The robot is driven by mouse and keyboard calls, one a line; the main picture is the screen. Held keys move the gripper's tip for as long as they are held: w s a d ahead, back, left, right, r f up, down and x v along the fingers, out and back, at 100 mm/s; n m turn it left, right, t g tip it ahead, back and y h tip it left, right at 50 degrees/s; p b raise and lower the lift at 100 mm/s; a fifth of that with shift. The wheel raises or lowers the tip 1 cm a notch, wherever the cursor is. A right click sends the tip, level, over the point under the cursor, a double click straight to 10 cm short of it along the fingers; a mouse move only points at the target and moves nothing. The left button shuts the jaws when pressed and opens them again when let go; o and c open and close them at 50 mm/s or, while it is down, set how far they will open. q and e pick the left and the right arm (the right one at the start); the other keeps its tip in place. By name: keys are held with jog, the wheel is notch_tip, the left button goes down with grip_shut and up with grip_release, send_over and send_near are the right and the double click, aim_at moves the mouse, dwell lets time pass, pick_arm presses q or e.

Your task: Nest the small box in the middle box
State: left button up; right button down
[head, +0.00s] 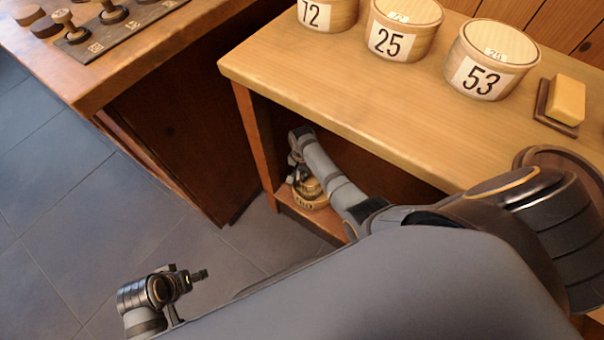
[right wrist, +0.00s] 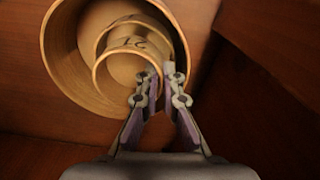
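In the right wrist view three round pale wooden boxes show one within another. The small box (right wrist: 119,74) is innermost, its rim inside the rim of the middle box (right wrist: 112,34). Both are within the large box (right wrist: 62,58). Whether the small box rests on the middle box's floor is hidden. My right gripper (right wrist: 162,72) has one finger inside the small box and one outside, and looks closed on its right wall. In the head view my right gripper (head: 298,172) reaches under the table to the boxes. My left gripper (head: 190,277) is at the lower left, away from them; its fingers are unclear.
The boxes are on a low shelf (head: 320,218) under a wooden table (head: 330,85). On the table stand tubs numbered 72 (head: 327,14), 25 (head: 400,35) and 53 (head: 490,65), and a yellow block (head: 566,101). Another table (head: 115,65) at upper left holds turned spools (head: 72,28).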

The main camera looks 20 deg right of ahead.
jog(key=shift+f, duration=0.35)
dwell(0.4)
jog(key=c, duration=1.4)
grip_release()
jog(key=shift+c, duration=0.2)
jog(key=o, duration=0.4)
jog(key=shift+r, duration=0.15)
jog(key=shift+r+p, duration=0.65)
jog(key=shift+p, duration=0.45)
